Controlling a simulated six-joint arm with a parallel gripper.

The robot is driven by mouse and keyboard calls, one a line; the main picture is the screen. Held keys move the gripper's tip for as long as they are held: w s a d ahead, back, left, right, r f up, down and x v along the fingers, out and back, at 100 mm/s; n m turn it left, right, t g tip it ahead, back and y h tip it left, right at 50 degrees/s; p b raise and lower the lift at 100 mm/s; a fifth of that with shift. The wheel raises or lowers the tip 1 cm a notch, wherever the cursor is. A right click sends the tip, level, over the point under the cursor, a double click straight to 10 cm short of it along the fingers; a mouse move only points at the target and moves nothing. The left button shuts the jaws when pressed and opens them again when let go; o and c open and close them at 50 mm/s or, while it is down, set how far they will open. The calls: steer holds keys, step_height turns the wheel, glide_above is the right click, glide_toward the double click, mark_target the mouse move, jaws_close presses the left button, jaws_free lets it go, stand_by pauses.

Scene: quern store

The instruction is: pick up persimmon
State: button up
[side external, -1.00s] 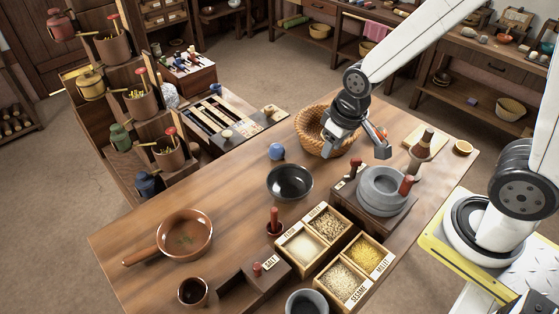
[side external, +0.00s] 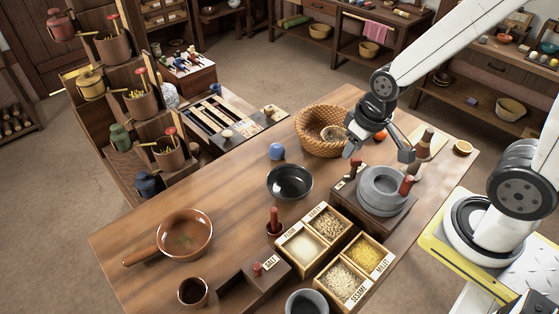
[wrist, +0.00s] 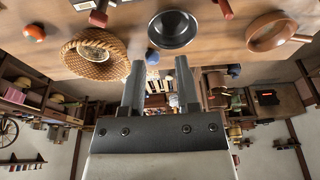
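The persimmon is an orange round fruit (wrist: 34,33) at the upper left of the wrist view, resting on the wooden table beside the woven basket (wrist: 72,62). In the side view only a small orange patch, likely the persimmon (side external: 380,134), shows behind my gripper; most of it is hidden. My gripper (side external: 379,153) is above the table between the basket and the grey quern. Its two fingers stand apart and empty, as the wrist view (wrist: 159,72) also shows. The persimmon is off to one side of the fingers, not between them.
The basket (side external: 307,145) stands left of my gripper, the grey quern (side external: 382,183) below it. A dark bowl (side external: 290,181), blue ball (side external: 277,151), grain boxes (side external: 314,231) and brown pan (side external: 184,235) are spread over the table. The left-middle tabletop is clear.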

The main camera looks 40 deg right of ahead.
steer(key=o, duration=0.8)
steer(key=shift+d, duration=0.1)
steer(key=n+g+h, duration=0.3)
steer(key=n+h, duration=0.9)
steer(key=n, duration=0.4)
glide_toward(379, 135)
steer(key=s+r, duration=0.5)
steer(key=d+f+n+t, duration=0.1)
steer(key=f, duration=0.1)
steer(key=w+d+f+n+t, duration=0.1)
steer(key=f, duration=0.1)
steer(key=w+d+f+n+t, duration=0.1)
steer(key=f+n+t, duration=0.1)
steer(key=shift+w+d+h, duration=0.15)
steer(key=shift+h, duration=0.15)
steer(key=shift+w+d+f+n+t, duration=0.15)
steer(key=shift+w+f+n+t, duration=0.15)
steer(key=shift+f+n+t, duration=0.4)
steer(key=shift+f, duration=0.1)
